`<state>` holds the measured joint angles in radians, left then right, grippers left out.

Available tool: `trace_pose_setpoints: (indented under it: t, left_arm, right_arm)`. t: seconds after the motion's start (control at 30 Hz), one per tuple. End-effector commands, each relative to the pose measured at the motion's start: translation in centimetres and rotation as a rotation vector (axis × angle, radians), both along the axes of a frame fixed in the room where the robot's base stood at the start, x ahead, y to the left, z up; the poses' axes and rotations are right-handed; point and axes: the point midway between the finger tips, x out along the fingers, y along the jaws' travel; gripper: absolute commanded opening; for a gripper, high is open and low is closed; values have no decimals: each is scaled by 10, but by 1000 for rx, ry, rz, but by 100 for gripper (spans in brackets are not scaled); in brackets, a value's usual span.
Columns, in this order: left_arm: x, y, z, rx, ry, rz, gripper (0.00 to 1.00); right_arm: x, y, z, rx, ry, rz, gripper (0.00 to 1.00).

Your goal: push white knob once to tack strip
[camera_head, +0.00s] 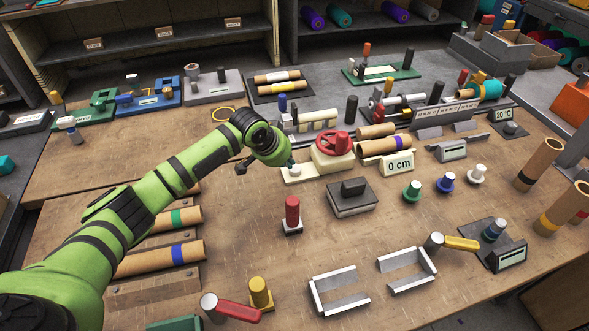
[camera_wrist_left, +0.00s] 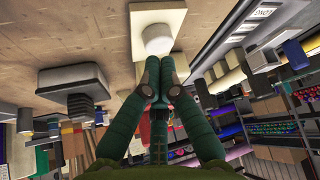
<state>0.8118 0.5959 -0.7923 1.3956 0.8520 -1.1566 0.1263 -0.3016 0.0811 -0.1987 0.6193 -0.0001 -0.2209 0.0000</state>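A white knob (camera_head: 295,170) sits on the cream base plate of a device with a red handwheel (camera_head: 333,143). The knob also shows in the left wrist view (camera_wrist_left: 158,40), just beyond my fingertips. My left gripper (camera_head: 288,162) points down at the knob from above and behind it. In the left wrist view its fingers (camera_wrist_left: 157,78) come together with nothing seen between them. Whether the tips touch the knob cannot be told. Rolls (camera_head: 385,145) lie beside the device, behind a "0 cm" display (camera_head: 399,164). My right gripper is not in view.
A red-topped stamp (camera_head: 292,214) and a dark block (camera_head: 351,196) stand in front of the device. Green (camera_head: 412,191), blue (camera_head: 446,182) and another white-topped knob (camera_head: 476,174) stand to the right. Grey brackets (camera_head: 339,291) lie at the front.

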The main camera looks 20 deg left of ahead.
Motion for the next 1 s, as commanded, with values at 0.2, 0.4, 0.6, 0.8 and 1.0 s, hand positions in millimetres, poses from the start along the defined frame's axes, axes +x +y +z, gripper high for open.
trace_pose_setpoints:
  t: [0.2, 0.4, 0.6, 0.8, 1.0]
  left_arm:
    - [0, 0, 0, 0, 0, 0, 0]
    - [0, 0, -2, 0, 1, 0, 0]
    - [0, 0, -8, 0, 0, 0, 0]
    - [0, 0, -14, -1, 0, -1, 0]
    - [0, 0, -20, -1, 1, 0, 0]
  right_arm:
    - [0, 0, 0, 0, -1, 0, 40]
    - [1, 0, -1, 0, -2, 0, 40]
    - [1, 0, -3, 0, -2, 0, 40]
    - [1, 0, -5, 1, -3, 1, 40]
    - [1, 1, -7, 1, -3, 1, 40]
